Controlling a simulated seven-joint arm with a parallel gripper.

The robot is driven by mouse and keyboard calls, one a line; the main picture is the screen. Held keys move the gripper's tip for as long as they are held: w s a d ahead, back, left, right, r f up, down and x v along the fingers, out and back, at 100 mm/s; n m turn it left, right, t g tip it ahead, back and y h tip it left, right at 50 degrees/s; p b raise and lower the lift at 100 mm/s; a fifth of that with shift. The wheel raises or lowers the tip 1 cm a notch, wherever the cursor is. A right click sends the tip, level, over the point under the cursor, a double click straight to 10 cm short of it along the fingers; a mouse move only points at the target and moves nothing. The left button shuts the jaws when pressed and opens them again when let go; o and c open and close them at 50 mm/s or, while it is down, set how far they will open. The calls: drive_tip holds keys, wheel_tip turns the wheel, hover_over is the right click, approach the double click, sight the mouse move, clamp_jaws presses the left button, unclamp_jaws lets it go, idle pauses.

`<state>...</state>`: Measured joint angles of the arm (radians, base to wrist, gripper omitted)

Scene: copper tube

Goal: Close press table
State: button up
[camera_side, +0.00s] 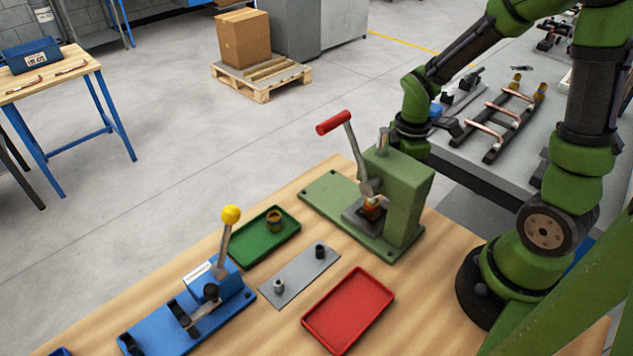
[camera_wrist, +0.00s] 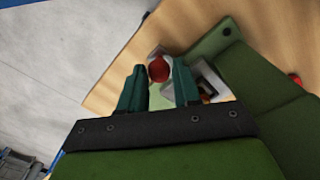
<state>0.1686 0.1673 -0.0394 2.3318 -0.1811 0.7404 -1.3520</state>
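The green press (camera_side: 404,190) stands upright on its green base plate at the right of the wooden table. Its lever is raised, tilted up to the left, with a red handle (camera_side: 333,122) at its end. A copper-coloured piece (camera_side: 372,208) sits in the press below the lever's pivot. My gripper (camera_wrist: 159,75) is open in the wrist view, with the round end of the red handle (camera_wrist: 159,68) showing between its two fingers; I cannot tell whether they touch it. In the side view my wrist is behind the press, which hides most of the gripper.
A green tray (camera_side: 262,250) with a brass-coloured ring, a grey plate (camera_side: 300,276) with two pegs, a red empty tray (camera_side: 348,310) and a blue clamp fixture (camera_side: 190,312) with a yellow-knobbed lever share the table. A grey bench (camera_side: 480,165) with copper tubes stands behind.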

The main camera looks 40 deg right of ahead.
drive_tip(key=o, duration=0.4)
drive_tip(key=shift+s+f, duration=0.1)
wheel_tip(320, 180, up, 17)
idle(0.4)
